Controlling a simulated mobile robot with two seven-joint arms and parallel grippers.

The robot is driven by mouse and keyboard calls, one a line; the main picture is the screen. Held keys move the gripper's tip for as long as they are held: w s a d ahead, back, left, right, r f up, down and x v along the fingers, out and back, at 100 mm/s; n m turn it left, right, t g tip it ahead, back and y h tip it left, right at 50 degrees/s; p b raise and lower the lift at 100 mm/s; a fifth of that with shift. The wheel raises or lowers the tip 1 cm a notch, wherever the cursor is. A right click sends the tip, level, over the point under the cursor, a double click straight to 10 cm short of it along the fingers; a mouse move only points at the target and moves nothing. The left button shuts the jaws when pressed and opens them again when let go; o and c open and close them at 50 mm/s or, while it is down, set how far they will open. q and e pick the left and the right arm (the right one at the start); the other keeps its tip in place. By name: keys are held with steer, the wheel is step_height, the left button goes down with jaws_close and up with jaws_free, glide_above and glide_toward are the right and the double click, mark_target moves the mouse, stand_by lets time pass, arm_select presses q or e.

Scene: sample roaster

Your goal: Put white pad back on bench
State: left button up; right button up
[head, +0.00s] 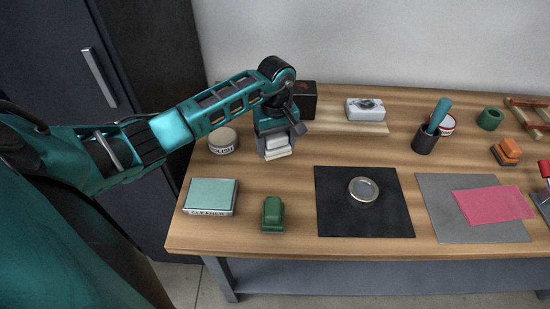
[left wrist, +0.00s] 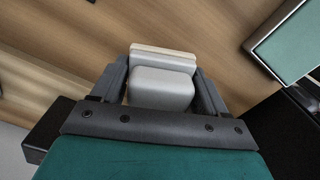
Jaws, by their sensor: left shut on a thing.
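The white pad (head: 278,153) has a pale block base and a rounded light grey grip on top. My left gripper (head: 277,140) is shut on it, over the back left part of the wooden bench (head: 270,225). The pad also shows in the left wrist view (left wrist: 161,88), between the two dark fingers of the gripper (left wrist: 161,92). I cannot tell whether its underside touches the bench or hangs just above it. My right gripper is not in view.
A round polish tin (head: 223,141) stands left of the pad, and a black box (head: 303,100) and wooden board (head: 345,127) behind it. The cleaner box (head: 209,197), green pad (head: 272,214) and black mat (head: 340,215) lie in front. Bare wood lies between.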

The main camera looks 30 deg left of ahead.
mark_target(276, 162)
arm_select(q)
step_height(276, 162, down, 4)
steer(key=b, duration=0.2)
steer(key=shift+r+b, duration=0.2)
steer(key=shift+b, duration=0.1)
steer(key=shift+f, duration=0.35)
steer(key=shift+r, duration=0.15)
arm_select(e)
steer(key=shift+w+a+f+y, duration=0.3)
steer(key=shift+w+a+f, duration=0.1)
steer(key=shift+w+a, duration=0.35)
arm_select(q)
steer(key=o, duration=0.6)
steer(key=shift+f+b, duration=0.25)
steer(key=shift+b, duration=0.1)
steer(key=shift+c, duration=0.2)
steer(key=o, duration=0.5)
steer(key=shift+c, duration=0.2)
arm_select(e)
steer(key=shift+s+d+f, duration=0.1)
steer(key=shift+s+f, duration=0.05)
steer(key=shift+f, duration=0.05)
arm_select(q)
steer(key=shift+r, duration=0.1)
